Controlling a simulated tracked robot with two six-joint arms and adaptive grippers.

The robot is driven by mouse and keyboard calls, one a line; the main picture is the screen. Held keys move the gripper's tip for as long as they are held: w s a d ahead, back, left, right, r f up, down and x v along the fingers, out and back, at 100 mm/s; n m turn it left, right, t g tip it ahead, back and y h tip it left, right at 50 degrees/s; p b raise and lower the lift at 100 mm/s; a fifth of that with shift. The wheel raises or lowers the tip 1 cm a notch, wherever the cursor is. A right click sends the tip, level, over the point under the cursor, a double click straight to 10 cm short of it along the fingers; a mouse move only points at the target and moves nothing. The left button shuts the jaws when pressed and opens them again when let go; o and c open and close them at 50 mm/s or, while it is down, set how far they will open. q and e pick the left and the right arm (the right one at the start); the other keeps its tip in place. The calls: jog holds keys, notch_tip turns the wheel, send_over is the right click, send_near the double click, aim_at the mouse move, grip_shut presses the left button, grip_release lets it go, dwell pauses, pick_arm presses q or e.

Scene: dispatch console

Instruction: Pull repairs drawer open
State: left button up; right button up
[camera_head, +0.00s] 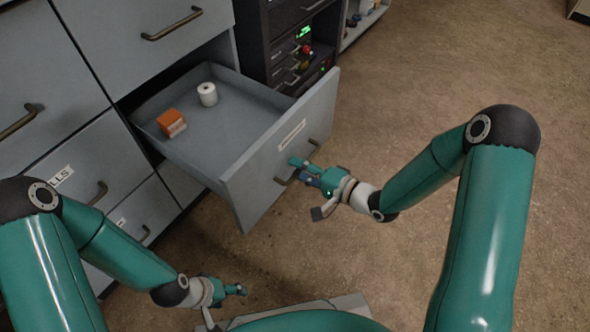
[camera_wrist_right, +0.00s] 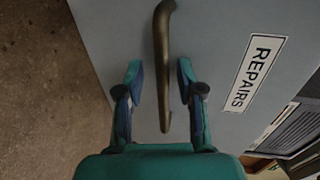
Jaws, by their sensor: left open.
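The repairs drawer (camera_head: 262,165) is grey and stands well open from the cabinet in the head view. Its front carries a REPAIRS label (camera_wrist_right: 258,72) and a dark bar handle (camera_wrist_right: 162,45). My right gripper (camera_wrist_right: 160,84) is at the handle, with one finger on each side of it and visible gaps between. It also shows at the drawer front in the head view (camera_head: 299,170). My left gripper (camera_head: 240,290) is open and empty, low in front of the cabinet, away from the drawer.
Inside the drawer are an orange box (camera_head: 171,122) and a white roll (camera_head: 207,94). Other closed drawers with handles (camera_head: 172,24) surround it. A dark equipment rack (camera_head: 291,50) stands behind the drawer. Brown floor (camera_head: 430,70) to the right is clear.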

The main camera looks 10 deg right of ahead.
jog(key=v, duration=1.2)
dwell(0.3)
